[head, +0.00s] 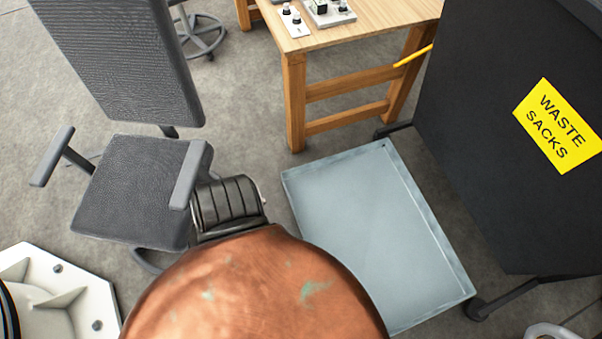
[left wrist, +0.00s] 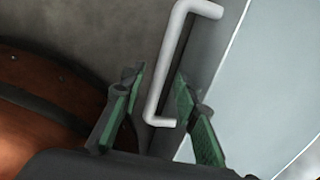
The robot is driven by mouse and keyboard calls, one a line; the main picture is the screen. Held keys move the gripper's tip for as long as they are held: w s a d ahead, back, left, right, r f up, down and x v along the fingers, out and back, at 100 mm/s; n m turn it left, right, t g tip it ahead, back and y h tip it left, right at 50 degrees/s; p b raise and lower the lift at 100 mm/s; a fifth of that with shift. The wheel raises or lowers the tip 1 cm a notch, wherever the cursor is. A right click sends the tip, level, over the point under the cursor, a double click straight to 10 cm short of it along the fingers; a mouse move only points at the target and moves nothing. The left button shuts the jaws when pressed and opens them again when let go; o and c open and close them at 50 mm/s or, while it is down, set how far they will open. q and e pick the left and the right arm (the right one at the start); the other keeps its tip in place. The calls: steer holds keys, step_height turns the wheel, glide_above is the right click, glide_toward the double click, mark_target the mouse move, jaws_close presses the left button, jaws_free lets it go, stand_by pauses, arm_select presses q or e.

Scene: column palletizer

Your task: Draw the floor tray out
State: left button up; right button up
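The floor tray (head: 375,230) is a shallow, pale blue-grey metal tray with low walls. It lies empty on the grey floor in the head view, between the office chair and the dark cabinet. In the left wrist view, a white bar handle (left wrist: 172,55) stands off the tray's grey side wall, with the pale tray floor (left wrist: 275,75) to the right. My left gripper (left wrist: 159,78) is open, its green-padded fingers on either side of the handle's lower end. A gap shows on both sides. The left fingers are hidden in the head view. My right gripper is not in view.
A dark grey office chair (head: 135,185) stands left of the tray. A wooden workbench (head: 345,40) stands behind it. A dark cabinet (head: 470,130) with a yellow "WASTE SACKS" label (head: 558,126) stands close on the right, with feet near the tray. A white moulded piece (head: 60,290) lies lower left.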

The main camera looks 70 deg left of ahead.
arm_select(q)
steer(key=shift+r, duration=0.55)
step_height(320, 180, up, 11)
steer(key=s, duration=0.2)
steer(key=shift+s+f, duration=0.15)
stand_by(0.4)
